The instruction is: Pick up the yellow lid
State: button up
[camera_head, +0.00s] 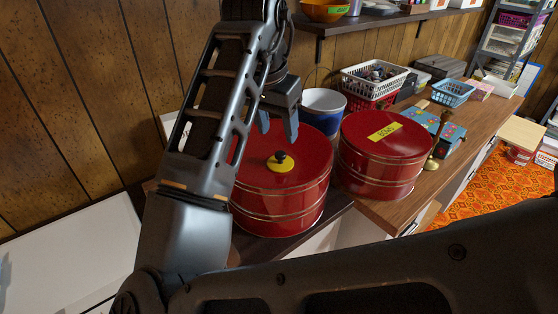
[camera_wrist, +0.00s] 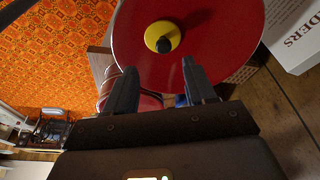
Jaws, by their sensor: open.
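The yellow lid (camera_head: 281,163) is a small disc with a black knob on top. It lies on the flat top of a large red round tin (camera_head: 281,211). In the wrist view the yellow lid (camera_wrist: 154,31) shows in full beyond the fingertips, with its dark knob towards the fingers. My gripper (camera_head: 278,127) is open and empty, above the back part of the red tin's top and apart from the lid. In the wrist view my gripper (camera_wrist: 163,79) has its two dark fingers spread, one on each side below the lid.
A second red tin (camera_head: 385,151) with a yellow label stands to the right. A white and blue pot (camera_head: 323,107) stands behind, between the tins. Baskets (camera_head: 374,76), a blue patterned box (camera_head: 436,128) and a brass candlestick-like item (camera_head: 437,147) are farther right. A shelf (camera_head: 350,25) hangs above.

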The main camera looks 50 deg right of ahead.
aim_at(281, 153)
jog(key=shift+w+p+x, duration=0.15)
jog(key=shift+p+x, duration=0.05)
jog(key=shift+x, duration=1.7)
jog(key=shift+w+p+x, duration=0.1)
jog(key=shift+p+x, duration=0.1)
jog(key=shift+x, duration=1.7)
grip_shut()
